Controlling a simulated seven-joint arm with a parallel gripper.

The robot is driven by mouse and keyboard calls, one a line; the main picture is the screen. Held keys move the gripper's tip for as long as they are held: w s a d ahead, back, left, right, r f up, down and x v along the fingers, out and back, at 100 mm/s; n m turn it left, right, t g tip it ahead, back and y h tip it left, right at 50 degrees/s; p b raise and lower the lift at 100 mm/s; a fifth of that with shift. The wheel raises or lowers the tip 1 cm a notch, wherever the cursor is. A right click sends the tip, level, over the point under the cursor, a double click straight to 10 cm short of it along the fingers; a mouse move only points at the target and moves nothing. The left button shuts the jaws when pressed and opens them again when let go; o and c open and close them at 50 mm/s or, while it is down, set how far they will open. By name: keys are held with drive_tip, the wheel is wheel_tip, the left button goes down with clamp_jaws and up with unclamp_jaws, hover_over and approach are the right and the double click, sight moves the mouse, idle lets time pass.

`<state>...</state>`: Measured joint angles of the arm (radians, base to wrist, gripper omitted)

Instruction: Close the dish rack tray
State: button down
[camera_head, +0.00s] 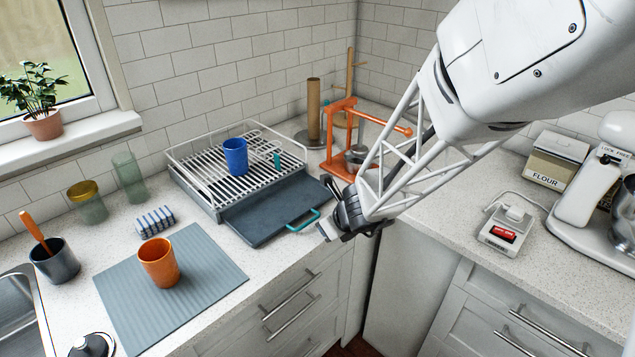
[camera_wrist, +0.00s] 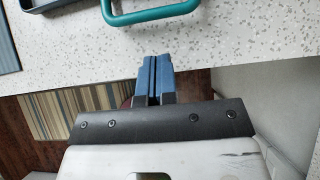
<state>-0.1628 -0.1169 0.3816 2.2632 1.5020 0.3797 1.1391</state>
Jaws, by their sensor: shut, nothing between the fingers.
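The dish rack (camera_head: 213,184) stands on the counter against the tiled wall, with a blue cup (camera_head: 235,156) on its wire grid. Its dark grey tray (camera_head: 262,214) is pulled out toward the front of the counter. The tray has a teal handle (camera_head: 304,222) on its front edge. The handle also shows at the top of the wrist view (camera_wrist: 150,14). My gripper (camera_head: 326,232) is just right of the handle, near the counter's front edge, apart from it. In the wrist view my fingers (camera_wrist: 156,62) are together with nothing between them, pointing toward the handle.
An orange cup (camera_head: 159,262) stands on a grey ribbed mat (camera_head: 197,267) at the front left. A striped sponge (camera_head: 155,222) lies left of the rack. An orange stand (camera_head: 340,150) is behind my gripper. A scale (camera_head: 507,232) and a mixer (camera_head: 590,200) are at the right.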

sight(275, 200)
drive_tip(key=shift+w+a+f, duration=0.15)
drive_tip(key=shift+w+a, duration=0.45)
drive_tip(key=shift+w+a+f, duration=0.15)
drive_tip(key=shift+w+a, duration=0.45)
drive_tip(key=w+a, duration=1)
drive_tip(key=shift+w+a, duration=0.4)
drive_tip(key=shift+d, duration=0.1)
drive_tip(key=shift+s+d+r, duration=0.25)
drive_tip(key=shift+s+d, duration=0.45)
drive_tip(key=shift+s+d+r, duration=0.2)
drive_tip(key=shift+s+d, duration=0.45)
drive_tip(key=shift+s, duration=0.05)
drive_tip(key=v, duration=1)
